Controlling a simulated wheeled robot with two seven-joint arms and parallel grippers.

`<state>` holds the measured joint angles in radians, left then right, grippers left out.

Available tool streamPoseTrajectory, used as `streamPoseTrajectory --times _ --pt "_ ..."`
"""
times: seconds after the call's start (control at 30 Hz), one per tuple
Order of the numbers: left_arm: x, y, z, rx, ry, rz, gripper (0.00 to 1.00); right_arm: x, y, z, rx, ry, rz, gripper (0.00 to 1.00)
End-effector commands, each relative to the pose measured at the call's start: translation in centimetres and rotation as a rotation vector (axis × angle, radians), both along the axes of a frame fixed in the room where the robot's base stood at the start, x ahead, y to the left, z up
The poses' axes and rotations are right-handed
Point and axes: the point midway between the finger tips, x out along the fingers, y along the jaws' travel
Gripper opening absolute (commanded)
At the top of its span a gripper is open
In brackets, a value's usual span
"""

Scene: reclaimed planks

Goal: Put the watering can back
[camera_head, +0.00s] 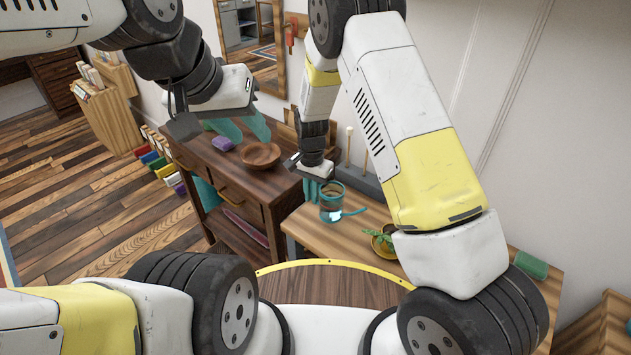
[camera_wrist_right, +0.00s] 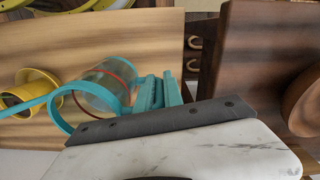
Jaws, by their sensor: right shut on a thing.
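The watering can (camera_head: 331,208) has a clear body with teal rims and a thin teal spout pointing right. It is at the wooden bench; I cannot tell whether its base touches the top. My right gripper (camera_head: 313,188) is shut on its left side. In the right wrist view the can (camera_wrist_right: 108,82) shows a red ring and a large teal loop, and the right gripper's teal fingers (camera_wrist_right: 160,94) meet its near side. The exact part between the fingers is hidden. My left gripper (camera_head: 243,128) is open and empty, above the dark cabinet.
A yellow pot with a plant (camera_head: 384,240) stands right of the can. A wooden bowl (camera_head: 261,155) and a purple block (camera_head: 222,144) sit on the dark cabinet (camera_head: 215,165). A grey holder with upright pegs (camera_head: 362,182) stands behind the can. A green item (camera_head: 530,264) lies farther right.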

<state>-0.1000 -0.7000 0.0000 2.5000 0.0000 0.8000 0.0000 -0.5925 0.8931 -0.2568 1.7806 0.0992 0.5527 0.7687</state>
Motion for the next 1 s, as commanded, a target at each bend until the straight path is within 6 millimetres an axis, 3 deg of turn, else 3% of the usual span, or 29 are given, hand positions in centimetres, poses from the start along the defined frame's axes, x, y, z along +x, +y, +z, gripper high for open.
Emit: streamPoseTrajectory --times 0.3,0.67,0.7,0.8,1.0 --pt "0.0 0.0 0.0 0.0 0.0 0.0 0.36 0.4 0.0 -3.5 0.0 0.001 -0.001 0.0" --pt "0.0 0.0 0.0 0.0 0.0 0.0 0.36 0.4 0.0 -3.8 0.0 0.0 0.0 0.0" --pt "0.0 0.0 0.0 0.0 0.0 0.0 0.36 0.4 0.0 -3.8 0.0 0.0 -0.001 0.17" --pt "0.0 0.0 0.0 0.0 0.0 0.0 0.36 0.4 0.0 -3.8 0.0 0.0 0.0 0.33" --pt "0.0 0.0 0.0 0.0 0.0 0.0 0.36 0.4 0.0 -3.8 0.0 0.0 0.0 0.33"
